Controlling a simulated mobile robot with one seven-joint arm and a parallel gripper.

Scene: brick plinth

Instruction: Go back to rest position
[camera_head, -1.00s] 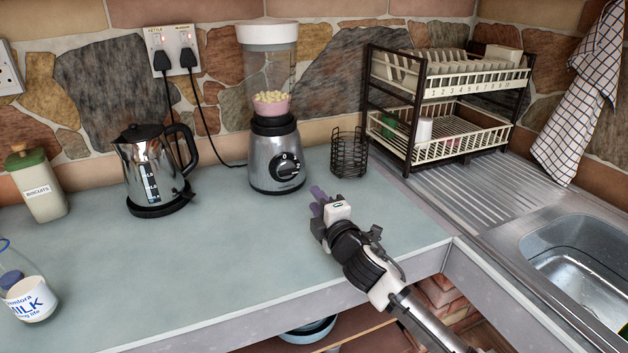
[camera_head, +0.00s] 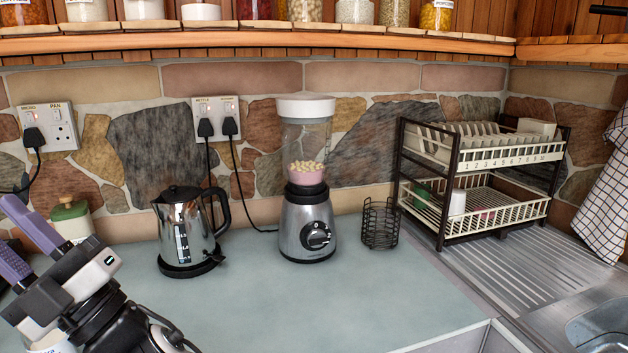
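My gripper (camera_head: 22,243) is at the lower left of the head view, raised in front of the counter. Its two purple fingers point up and left and stand apart, with nothing visible between them. The blender (camera_head: 306,226) stands upright on the counter, with a white lid and pale pieces (camera_head: 306,168) low in its clear jug. The gripper is well to the left of it and apart from it. My arm hides most of the milk bottle and part of the biscuit jar (camera_head: 72,222).
A steel kettle (camera_head: 186,230) stands left of the blender. A dark wire basket (camera_head: 380,226) and a dish rack (camera_head: 478,190) are to its right, with the sink (camera_head: 600,325) at the lower right. A wooden shelf (camera_head: 270,40) with jars runs above. The front middle counter (camera_head: 310,310) is clear.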

